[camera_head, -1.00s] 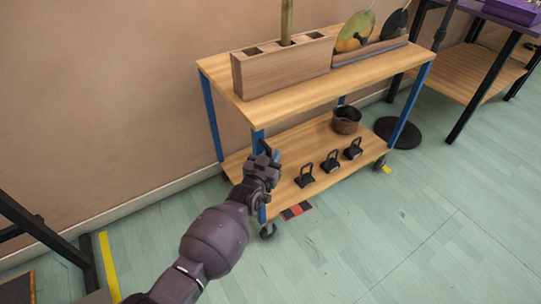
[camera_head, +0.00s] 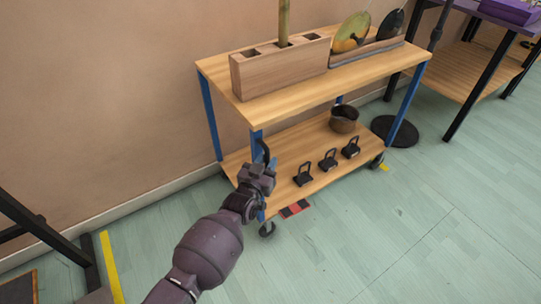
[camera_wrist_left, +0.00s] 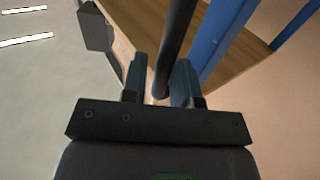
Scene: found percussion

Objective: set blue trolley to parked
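The blue trolley (camera_head: 255,133) has blue posts and two wooden shelves and stands by the wall. A dark upright handle bar (camera_head: 265,152) is at its near left post. My left gripper (camera_head: 263,167) is at this bar, low on the near end of the trolley. In the left wrist view the dark bar (camera_wrist_left: 175,45) runs down between the two fingers of my left gripper (camera_wrist_left: 158,88). The fingers stand apart, with a gap beside the bar, so the gripper looks open around it. My right gripper is not in view.
The top shelf carries a wooden slotted block (camera_head: 280,72) and discs in a rack. The lower shelf holds a brown pot (camera_head: 344,119) and three black padlock-like weights (camera_head: 328,160).

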